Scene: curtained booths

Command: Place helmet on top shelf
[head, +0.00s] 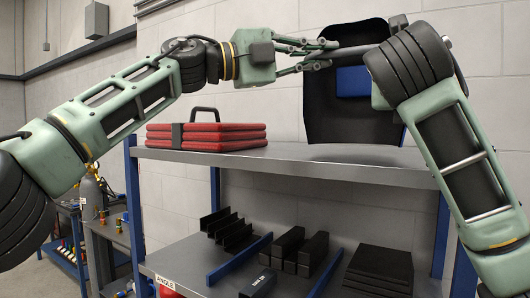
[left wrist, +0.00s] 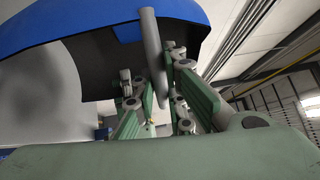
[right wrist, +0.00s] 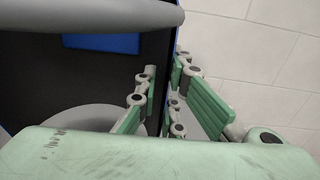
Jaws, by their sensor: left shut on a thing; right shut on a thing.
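The helmet (head: 322,112), a black shell with a blue panel, stands upright over the right part of the top shelf (head: 290,158). I cannot tell whether its lower edge touches the shelf. My left gripper (head: 325,48) is shut on the helmet's upper left side. In the left wrist view the helmet's blue outer shell (left wrist: 60,45) curves over the fingers. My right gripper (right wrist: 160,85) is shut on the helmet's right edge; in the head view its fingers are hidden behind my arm. The right wrist view shows the helmet's black inside and blue panel (right wrist: 100,43).
A stack of red cases (head: 210,135) with a black handle sits on the left of the top shelf. The lower shelf holds black channel pieces (head: 228,232), black blocks (head: 290,250) and flat black plates (head: 380,268). A block wall stands behind. A gas cylinder (head: 91,198) stands at left.

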